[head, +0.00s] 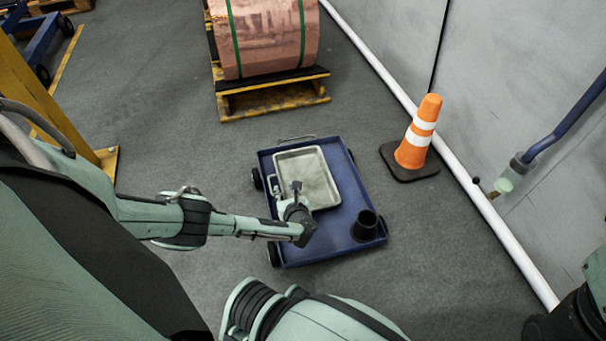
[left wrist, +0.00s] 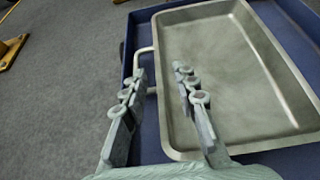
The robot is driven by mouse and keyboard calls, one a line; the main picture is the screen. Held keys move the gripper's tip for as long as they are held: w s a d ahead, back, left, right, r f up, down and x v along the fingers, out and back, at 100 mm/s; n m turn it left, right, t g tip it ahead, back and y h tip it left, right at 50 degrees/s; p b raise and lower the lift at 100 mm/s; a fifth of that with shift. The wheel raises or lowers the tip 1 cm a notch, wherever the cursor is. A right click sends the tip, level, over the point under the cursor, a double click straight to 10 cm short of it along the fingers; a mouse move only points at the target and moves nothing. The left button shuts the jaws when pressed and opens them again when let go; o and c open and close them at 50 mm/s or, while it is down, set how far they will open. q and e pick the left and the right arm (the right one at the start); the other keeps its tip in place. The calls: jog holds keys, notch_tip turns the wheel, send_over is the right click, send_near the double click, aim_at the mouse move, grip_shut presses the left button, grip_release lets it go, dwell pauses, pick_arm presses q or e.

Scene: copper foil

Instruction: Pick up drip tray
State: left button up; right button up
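The drip tray (head: 312,172) is a shallow grey metal pan with a raised rim. It lies on the far part of a blue cart (head: 330,240), and it fills much of the left wrist view (left wrist: 225,75). A wire handle (left wrist: 146,60) shows at its left side. My left gripper (head: 288,196) is at the tray's near left edge. In the left wrist view my left gripper (left wrist: 160,70) is open, with one finger outside the left rim and one over the tray's inside. I cannot tell whether either finger touches it. My right gripper is not in view.
A black cup (head: 367,224) stands on the cart's near right corner. An orange cone (head: 417,135) stands right of the cart. A copper coil (head: 265,35) rests on a yellow pallet (head: 272,98) behind. A white pipe (head: 500,232) runs along the wall. Floor left of the cart is clear.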

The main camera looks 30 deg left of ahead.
pick_arm(q)
jog(key=b+x, duration=0.1)
jog(key=x, duration=0.1)
jog(key=b+x, duration=0.1)
jog(key=x, duration=0.1)
jog(key=shift+d+f, duration=0.1)
jog(key=shift+f, duration=0.25)
jog(key=shift+w+a+b, duration=0.3)
jog(key=shift+b, duration=0.1)
grip_shut()
